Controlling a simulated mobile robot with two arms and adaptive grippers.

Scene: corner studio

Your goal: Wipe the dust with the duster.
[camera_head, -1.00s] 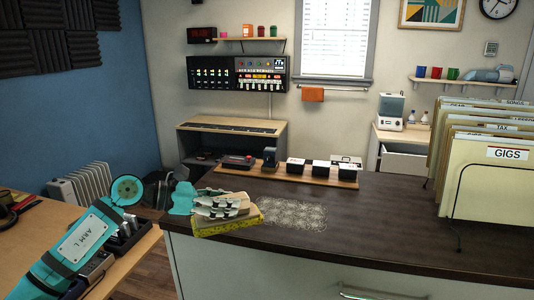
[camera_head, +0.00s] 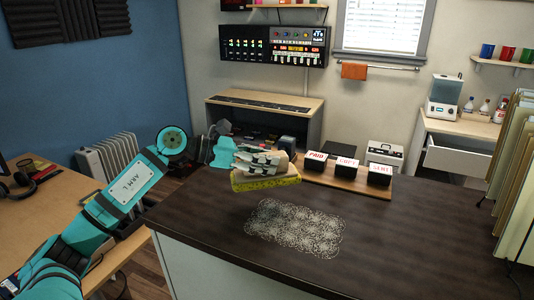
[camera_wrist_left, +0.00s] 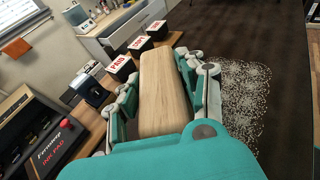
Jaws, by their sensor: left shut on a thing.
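My left gripper (camera_head: 262,163) is shut on the duster (camera_head: 266,184), which has a pale wooden back and a yellow underside. The duster's wooden back also shows between the fingers in the left wrist view (camera_wrist_left: 160,85). The gripper holds it over the back left part of the dark counter; I cannot tell whether its underside touches the top. The dust (camera_head: 294,228) is a pale speckled patch on the counter, in front and to the right of the duster. It also shows at the right in the left wrist view (camera_wrist_left: 245,100). My right gripper is not in view.
A wooden board (camera_head: 345,181) with black blocks marked in red and white stands along the counter's back edge, close to the duster. File folders (camera_head: 515,165) stand at the right. The counter (camera_head: 410,240) is clear right of the dust.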

